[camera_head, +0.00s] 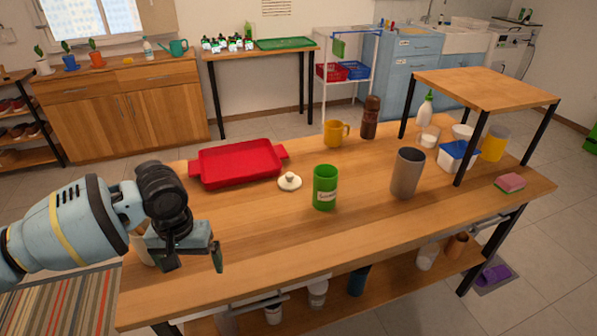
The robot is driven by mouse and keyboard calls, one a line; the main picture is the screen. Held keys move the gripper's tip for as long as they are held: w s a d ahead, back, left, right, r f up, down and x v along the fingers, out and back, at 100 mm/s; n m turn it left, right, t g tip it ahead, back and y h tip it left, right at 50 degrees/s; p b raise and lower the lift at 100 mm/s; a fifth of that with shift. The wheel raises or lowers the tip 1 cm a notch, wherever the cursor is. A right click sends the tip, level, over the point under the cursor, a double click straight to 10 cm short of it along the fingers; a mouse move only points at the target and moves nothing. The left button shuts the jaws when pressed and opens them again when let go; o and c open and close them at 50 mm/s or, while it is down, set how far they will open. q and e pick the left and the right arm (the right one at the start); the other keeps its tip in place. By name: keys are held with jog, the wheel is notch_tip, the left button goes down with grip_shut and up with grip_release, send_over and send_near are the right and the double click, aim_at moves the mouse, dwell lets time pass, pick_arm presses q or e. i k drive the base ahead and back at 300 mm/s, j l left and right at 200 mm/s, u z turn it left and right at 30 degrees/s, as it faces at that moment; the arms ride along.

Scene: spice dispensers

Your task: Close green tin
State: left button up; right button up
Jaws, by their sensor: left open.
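The green tin (325,188) stands upright on the wooden table, near its middle, with a pale label on its front. Its top looks open. A round whitish lid with a knob (290,181) lies on the table just left of the tin, apart from it. My left gripper (190,261) is over the table's left front part, pointing down, open and empty, well left of the tin and lid. Part of a pale object shows behind my left gripper, mostly hidden. My right gripper is not in view.
A red tray (238,164) lies behind and left of the lid. A grey-brown cup (407,173) stands right of the tin. A yellow mug (335,133) and a brown bottle (370,118) stand behind. A raised wooden shelf (485,90) covers the right end. The front middle tabletop is clear.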

aim_at(326, 175)
jog(key=i+l, duration=0.45)
jog(key=i, duration=0.2)
jog(key=i+l, duration=0.45)
jog(key=i, duration=0.15)
